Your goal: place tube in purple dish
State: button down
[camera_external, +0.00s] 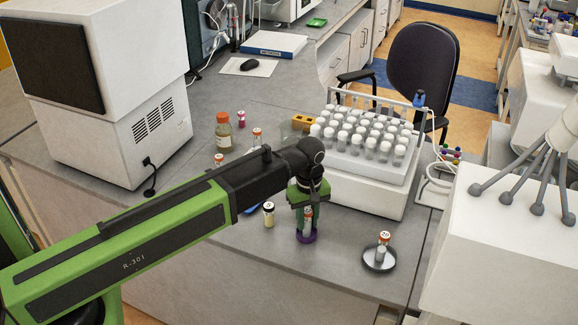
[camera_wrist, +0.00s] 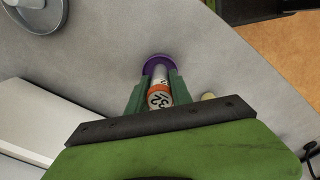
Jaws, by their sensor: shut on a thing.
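My gripper (camera_external: 306,213) points straight down over the bench and is shut on a tube (camera_external: 308,217) with an orange band and a white cap. In the wrist view the tube (camera_wrist: 159,92) stands between the green fingers (camera_wrist: 156,88), and its cap carries a number. The purple dish (camera_external: 306,237) lies on the bench right under the tube. It also shows in the wrist view (camera_wrist: 156,61), just beyond the fingertips. The tube's lower end is at the dish; I cannot tell whether it touches the dish's floor.
A small numbered vial (camera_external: 268,214) stands just left of the gripper. A dark round dish (camera_external: 379,259) with another tube (camera_external: 383,245) is at the right. A white rack (camera_external: 365,170) full of capped vials stands behind. An amber bottle (camera_external: 223,131) and small vials are further back left.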

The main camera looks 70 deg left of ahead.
jog(key=shift+f, duration=0.1)
jog(key=c, duration=1.6)
grip_release()
jog(key=shift+f, duration=0.1)
jog(key=o, duration=0.5)
jog(key=shift+c, duration=0.2)
jog(key=shift+r, duration=0.2)
notch_tip(320, 180, up, 12)
jog(key=p, duration=1.2)
jog(key=shift+r, duration=0.15)
